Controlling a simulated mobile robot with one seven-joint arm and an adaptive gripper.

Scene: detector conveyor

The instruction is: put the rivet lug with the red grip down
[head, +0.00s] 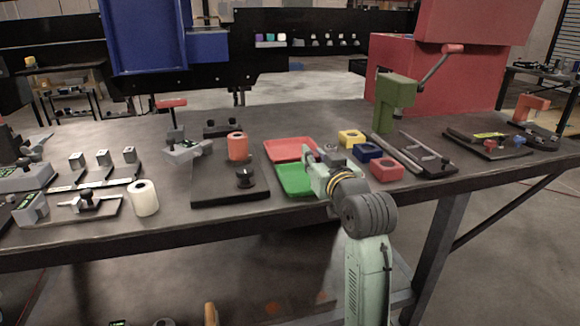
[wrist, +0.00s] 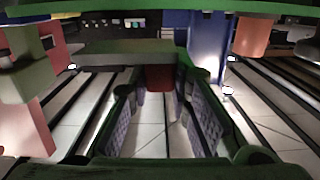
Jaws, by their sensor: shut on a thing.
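My gripper (head: 318,163) is above the red and green trays in the head view, at the end of my pale green arm. In the wrist view its two fingers (wrist: 162,88) are closed in around a dark red grip (wrist: 159,77). A grey bar (wrist: 120,54) sits against this grip and reaches to the left; I take them together as the rivet lug. In the head view the lug is mostly hidden by the gripper. The red tray (head: 283,147) lies behind the green tray (head: 290,181), which is partly covered by my gripper.
Left of the trays, a black board (head: 215,189) bears an orange cylinder (head: 237,148) and a black knob. Yellow (head: 351,137), blue (head: 367,152) and red (head: 386,169) blocks stand close on the right, before a green press (head: 392,100). A white roll (head: 144,197) stands at left.

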